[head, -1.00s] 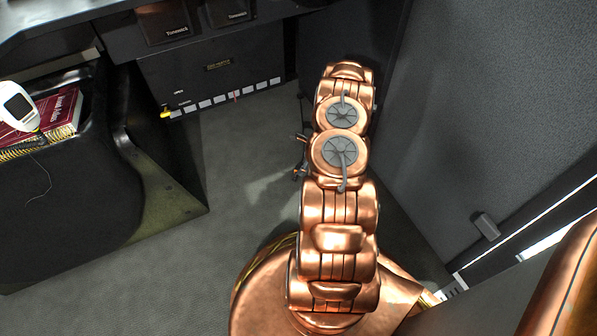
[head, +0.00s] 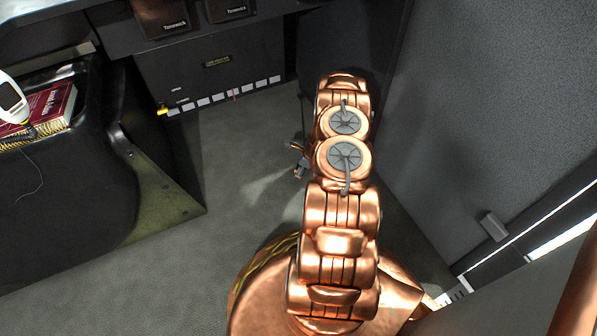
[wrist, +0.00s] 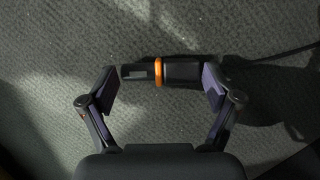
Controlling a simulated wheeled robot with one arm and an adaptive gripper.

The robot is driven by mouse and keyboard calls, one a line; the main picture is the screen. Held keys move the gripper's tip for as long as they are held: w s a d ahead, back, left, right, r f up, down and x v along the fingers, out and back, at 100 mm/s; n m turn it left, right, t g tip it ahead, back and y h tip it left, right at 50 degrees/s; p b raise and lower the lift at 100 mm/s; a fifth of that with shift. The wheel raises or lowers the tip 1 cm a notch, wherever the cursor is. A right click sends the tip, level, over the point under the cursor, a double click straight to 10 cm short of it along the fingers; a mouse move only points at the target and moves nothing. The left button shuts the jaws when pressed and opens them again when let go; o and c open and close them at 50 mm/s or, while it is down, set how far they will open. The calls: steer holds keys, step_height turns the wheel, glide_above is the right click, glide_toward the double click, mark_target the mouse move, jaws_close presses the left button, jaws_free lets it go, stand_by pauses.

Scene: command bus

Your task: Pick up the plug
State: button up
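The plug (wrist: 182,72) is dark with an orange ring and lies crosswise ahead of my gripper in the wrist view. Its left end is close to the left fingertip; its right part passes behind the right fingertip, and a dark cable runs off to the right. My gripper (wrist: 160,82) has its fingers spread wide, one near each end of the plug. I cannot tell whether either finger touches it. In the head view, a small dark and orange piece (head: 300,169) shows left of my copper arm; the arm hides most of that area.
Grey carpet (head: 235,170) is clear to the left of my arm. A black console (head: 60,200) with a red book (head: 48,104) and a white handheld device (head: 13,100) stands at left. A dark panel (head: 215,75) closes the back, and a grey wall (head: 480,110) rises at right.

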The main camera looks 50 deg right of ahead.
steer(key=c, duration=0.6)
steer(key=shift+r, duration=0.35)
steer(key=r+p, duration=0.2)
steer(key=r, duration=0.1)
steer(key=shift+a+r+p, duration=0.2)
steer(key=shift+r+p, duration=0.05)
steer(key=shift+p, duration=0.05)
steer(key=s+a, duration=0.2)
steer(key=s+a+p, duration=0.1)
steer(key=s+a, duration=0.2)
steer(key=shift+a+r, duration=0.1)
steer(key=shift+a, duration=0.15)
steer(key=shift+s+a+r+p, duration=0.15)
steer(key=shift+s+a+p, duration=0.25)
steer(key=shift+s+a, duration=1.05)
steer(key=shift+s+a+r+p, duration=0.15)
steer(key=shift+s+a+p, duration=0.2)
steer(key=shift+s+a, duration=1.05)
steer(key=shift+w+a+r, duration=0.15)
steer(key=shift+a, duration=0.15)
